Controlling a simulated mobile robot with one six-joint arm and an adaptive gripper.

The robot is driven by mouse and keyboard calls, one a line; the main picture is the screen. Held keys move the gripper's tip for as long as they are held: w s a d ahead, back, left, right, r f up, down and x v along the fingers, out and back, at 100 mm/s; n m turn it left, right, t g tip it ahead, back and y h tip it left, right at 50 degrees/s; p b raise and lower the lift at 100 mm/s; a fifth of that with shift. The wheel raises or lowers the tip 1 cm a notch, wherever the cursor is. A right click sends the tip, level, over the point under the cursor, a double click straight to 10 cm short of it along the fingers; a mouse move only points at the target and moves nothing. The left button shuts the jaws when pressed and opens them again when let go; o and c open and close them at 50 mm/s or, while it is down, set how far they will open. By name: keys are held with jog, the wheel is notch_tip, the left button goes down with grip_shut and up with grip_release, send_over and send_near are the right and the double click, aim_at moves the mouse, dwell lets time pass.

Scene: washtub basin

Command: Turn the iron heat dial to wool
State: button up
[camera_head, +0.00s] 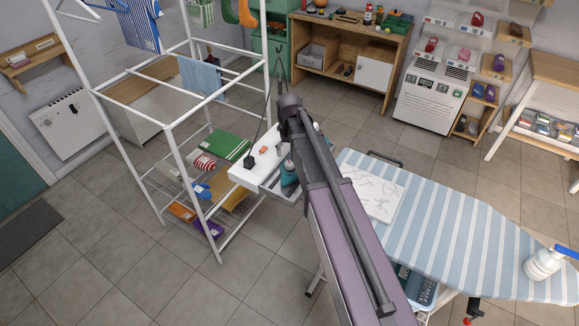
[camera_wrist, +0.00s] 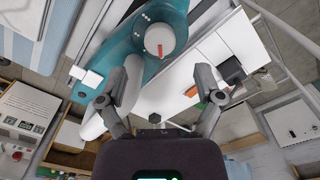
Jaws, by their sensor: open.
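The teal iron (camera_wrist: 127,42) fills the upper middle of the wrist view. Its round white heat dial (camera_wrist: 172,34) has a red pointer mark, and small pale marks sit along its left side. I cannot read which of them is wool. My gripper (camera_wrist: 160,99) is open and empty, its two fingers spread wide below the dial in the picture and apart from it. In the head view the iron (camera_head: 288,173) is partly hidden behind my arm, on a stand at the near end of a white shelf. My gripper's fingers are hidden there.
A white shelf (camera_head: 250,172) with a dark block and an orange piece lies beside the iron. The striped ironing board (camera_head: 450,225) extends right, with a white patterned sheet and a white bottle (camera_head: 543,264). A white drying rack (camera_head: 172,125) stands left.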

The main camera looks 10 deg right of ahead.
aim_at(289, 163)
jog(key=shift+f+b, duration=2.4)
jog(key=shift+f, duration=0.25)
jog(key=c, duration=1.2)
